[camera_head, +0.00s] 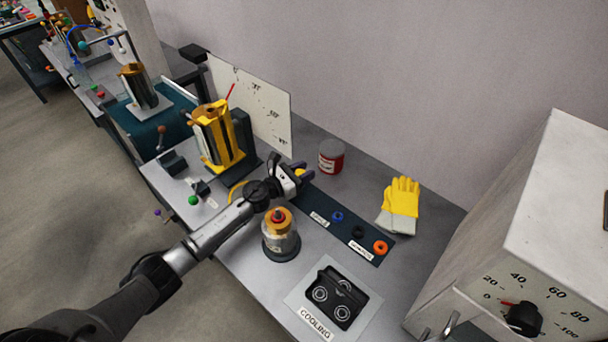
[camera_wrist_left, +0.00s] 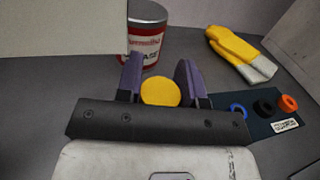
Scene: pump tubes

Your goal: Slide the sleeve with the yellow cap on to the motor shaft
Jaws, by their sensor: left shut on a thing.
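My left gripper (camera_head: 297,172) is above the dark mat near the middle of the table. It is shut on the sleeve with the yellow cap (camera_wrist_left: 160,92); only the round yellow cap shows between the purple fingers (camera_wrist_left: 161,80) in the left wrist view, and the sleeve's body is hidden. A clear-sided cylinder (camera_head: 280,245) with an orange and red top stands upright on a dark round base, nearer the table's front edge than the gripper. I cannot tell for sure which part is the motor shaft. My right gripper is not in view.
A dark mat (camera_head: 318,203) carries blue (camera_head: 337,216), black (camera_head: 357,232) and orange (camera_head: 380,247) rings. A yellow-framed machine (camera_head: 217,137) is at left, a cooling panel (camera_head: 336,297) in front, a dial box (camera_head: 520,230) at right.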

